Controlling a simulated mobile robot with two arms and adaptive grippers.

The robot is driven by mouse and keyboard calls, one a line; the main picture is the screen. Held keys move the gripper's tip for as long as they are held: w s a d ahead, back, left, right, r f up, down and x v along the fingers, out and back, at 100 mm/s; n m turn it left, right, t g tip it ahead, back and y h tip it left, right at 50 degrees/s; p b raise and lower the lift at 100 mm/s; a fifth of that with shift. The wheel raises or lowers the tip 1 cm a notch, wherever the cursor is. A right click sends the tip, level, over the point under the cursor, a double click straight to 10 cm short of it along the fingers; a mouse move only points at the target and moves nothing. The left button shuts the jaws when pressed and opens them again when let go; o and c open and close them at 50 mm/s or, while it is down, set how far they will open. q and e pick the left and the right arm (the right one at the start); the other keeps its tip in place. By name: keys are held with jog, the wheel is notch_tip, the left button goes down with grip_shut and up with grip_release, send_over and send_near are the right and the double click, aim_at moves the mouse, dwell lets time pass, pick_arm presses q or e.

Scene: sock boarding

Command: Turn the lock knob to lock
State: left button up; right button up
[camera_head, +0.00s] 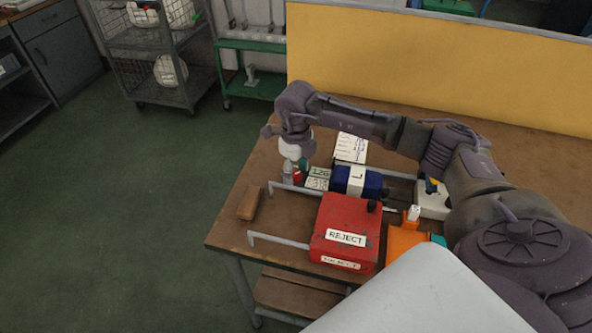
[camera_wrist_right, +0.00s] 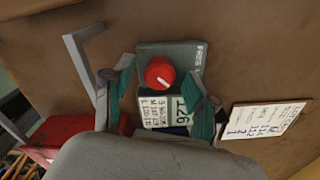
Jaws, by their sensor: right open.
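A red round lock knob (camera_wrist_right: 160,73) with a short white mark sits on a grey-green panel box (camera_wrist_right: 180,52) in the right wrist view. In the head view its red side (camera_head: 298,175) shows just below my right gripper (camera_head: 294,166). In the right wrist view my right gripper (camera_wrist_right: 163,98) is open, with one teal-padded finger on each side of the knob. I see a gap between each finger and the knob; the depth is hard to judge. Display plates with figures (camera_wrist_right: 163,111) sit beside the knob. My left gripper is in neither view.
A red REJECT box (camera_head: 345,228), a blue box marked L (camera_head: 368,181) and an orange box (camera_head: 405,242) stand on the brown table (camera_head: 225,230). Grey metal rails (camera_head: 277,241) flank the boxes. A printed card (camera_wrist_right: 262,116) lies beside the panel. A yellow partition (camera_head: 430,70) closes the back.

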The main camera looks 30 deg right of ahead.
aim_at(296, 173)
notch_tip(296, 173, up, 12)
dwell(0.5)
dwell(0.4)
